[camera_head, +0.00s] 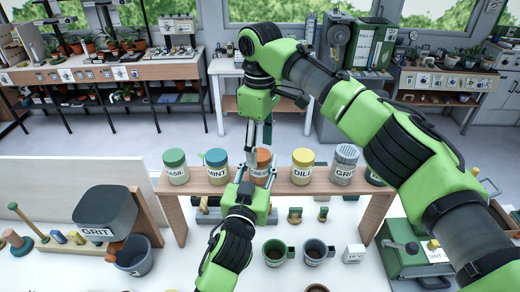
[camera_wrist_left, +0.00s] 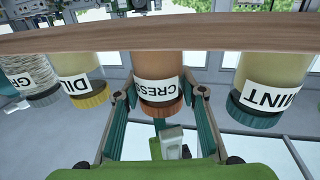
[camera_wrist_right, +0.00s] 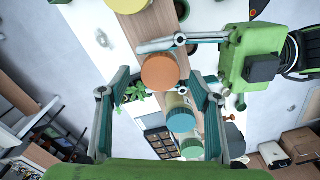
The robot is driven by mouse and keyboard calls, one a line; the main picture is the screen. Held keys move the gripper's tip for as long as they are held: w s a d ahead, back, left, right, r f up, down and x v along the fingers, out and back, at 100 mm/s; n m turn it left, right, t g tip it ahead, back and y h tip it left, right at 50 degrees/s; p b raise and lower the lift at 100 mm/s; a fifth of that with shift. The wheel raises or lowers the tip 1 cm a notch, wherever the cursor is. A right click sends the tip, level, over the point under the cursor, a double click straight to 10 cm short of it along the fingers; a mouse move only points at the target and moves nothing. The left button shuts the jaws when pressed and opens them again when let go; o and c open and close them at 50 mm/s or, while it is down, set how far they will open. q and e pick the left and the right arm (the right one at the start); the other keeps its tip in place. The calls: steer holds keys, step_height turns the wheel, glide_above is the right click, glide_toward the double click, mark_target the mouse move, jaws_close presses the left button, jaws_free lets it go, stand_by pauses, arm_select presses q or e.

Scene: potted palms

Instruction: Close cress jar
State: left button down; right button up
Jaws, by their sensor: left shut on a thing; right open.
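The cress jar (camera_head: 262,172) stands upright on the wooden shelf, between the mint and dill jars. Its orange lid (camera_wrist_right: 160,72) sits on top; I cannot tell how tightly. The left wrist view shows the jar upside down, with its CRESS label (camera_wrist_left: 158,92). My left gripper (camera_head: 257,178) is shut on the jar, one finger on each side; it also shows in the left wrist view (camera_wrist_left: 160,112). My right gripper (camera_wrist_right: 160,90) is open and points down over the lid, its fingers apart on both sides. In the head view the right gripper (camera_head: 260,138) partly hides the jar.
The basil jar (camera_head: 175,166), mint jar (camera_head: 217,166), dill jar (camera_head: 302,166) and grit jar (camera_head: 344,165) stand in the same row on the shelf (camera_head: 197,187). Mint and dill are close beside the cress jar. Small pots (camera_head: 274,253) and a grit hopper (camera_head: 105,212) stand on the white bench below.

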step_height(320, 180, up, 11)
stand_by(0.3)
steer(key=shift+f, duration=0.15)
arm_select(q)
steer(key=c, duration=1.2)
jaws_free()
steer(key=shift+c, duration=0.2)
steer(key=shift+s, duration=0.15)
steer(key=shift+s+a+f, duration=0.1)
steer(key=shift+s, duration=0.25)
steer(key=v, duration=1.1)
